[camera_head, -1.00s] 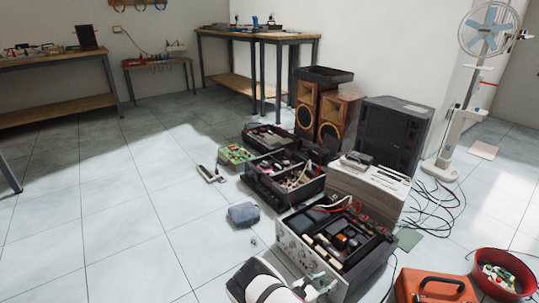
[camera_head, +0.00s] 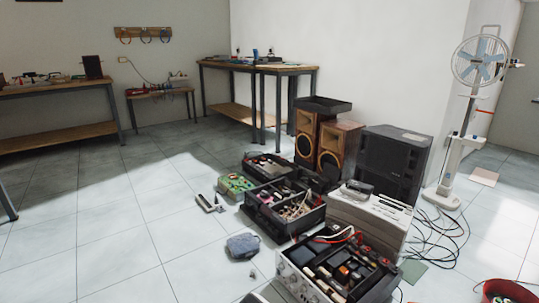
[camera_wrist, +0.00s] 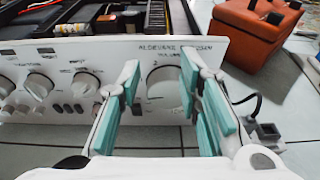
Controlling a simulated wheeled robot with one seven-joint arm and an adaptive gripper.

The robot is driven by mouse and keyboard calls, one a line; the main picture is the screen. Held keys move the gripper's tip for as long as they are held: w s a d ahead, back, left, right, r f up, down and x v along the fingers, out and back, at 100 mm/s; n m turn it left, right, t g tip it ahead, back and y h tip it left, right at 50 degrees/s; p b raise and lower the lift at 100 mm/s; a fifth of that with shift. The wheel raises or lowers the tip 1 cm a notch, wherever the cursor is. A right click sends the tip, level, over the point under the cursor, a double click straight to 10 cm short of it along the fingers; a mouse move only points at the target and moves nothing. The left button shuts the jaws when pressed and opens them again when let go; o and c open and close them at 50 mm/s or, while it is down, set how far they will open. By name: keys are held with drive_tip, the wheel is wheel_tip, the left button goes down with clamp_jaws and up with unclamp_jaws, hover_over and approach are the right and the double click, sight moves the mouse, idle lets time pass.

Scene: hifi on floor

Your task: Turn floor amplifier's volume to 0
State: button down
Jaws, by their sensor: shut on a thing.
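The amplifier stands on the floor with its top open and its inner parts showing; its pale front panel (camera_wrist: 235,62) fills the upper part of the wrist view. In the head view the amplifier (camera_head: 287,277) is at the bottom centre, partly cut off. The large round volume knob (camera_wrist: 164,92) is at the panel's right side, under printed lettering. My gripper (camera_wrist: 163,80) has one teal-padded finger on each side of this knob and is shut on it. Smaller knobs (camera_wrist: 39,86) and switches lie to the left.
An orange case (camera_wrist: 257,35) stands behind the amplifier's right end, with a dark cable and plug (camera_wrist: 265,132) nearby. Other opened devices (camera_head: 285,205), speakers (camera_head: 340,143) and a red basin (camera_head: 508,291) stand around. The tiled floor (camera_head: 120,235) at left is mostly clear.

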drive_tip(key=shift+a+f+v, duration=0.1)
drive_tip(key=shift+f+v, duration=0.05)
drive_tip(key=shift+v, duration=0.75)
drive_tip(key=shift+a+f+v, duration=0.1)
drive_tip(key=shift+f+v, duration=0.05)
drive_tip(key=shift+v, duration=0.75)
drive_tip(key=shift+a+f+v, duration=0.1)
drive_tip(key=shift+f+v, duration=0.05)
drive_tip(key=shift+v, duration=0.75)
drive_tip(key=shift+w, duration=0.15)
